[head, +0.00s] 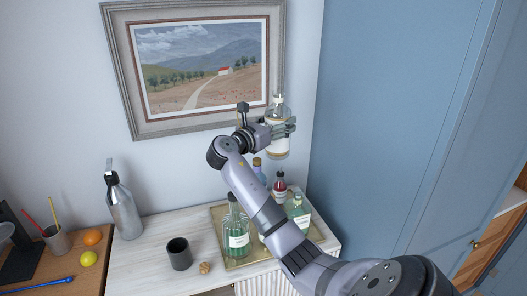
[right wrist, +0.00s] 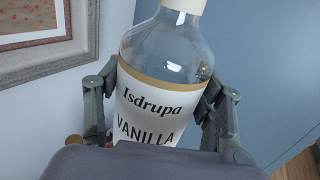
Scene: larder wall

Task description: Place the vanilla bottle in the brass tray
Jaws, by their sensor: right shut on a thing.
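The vanilla bottle (head: 278,136) is clear glass with a white label and a gold band. In the right wrist view its label (right wrist: 150,100) reads "Isdrupa VANILLA". My right gripper (head: 280,129) is shut on the bottle and holds it upright in the air, in front of the wall near the picture's lower right corner. The brass tray (head: 219,210) lies on the white cabinet below, partly hidden by my right arm. Several bottles stand in it, including a green one (head: 235,232). My left gripper is not in view.
A dark cup (head: 179,254) and a cork-like stopper (head: 205,268) stand left of the tray. A steel bottle (head: 123,208) is farther left. A framed painting (head: 135,110) hangs behind, and a blue door (head: 390,120) is at right. My arm hides much of the tray's middle.

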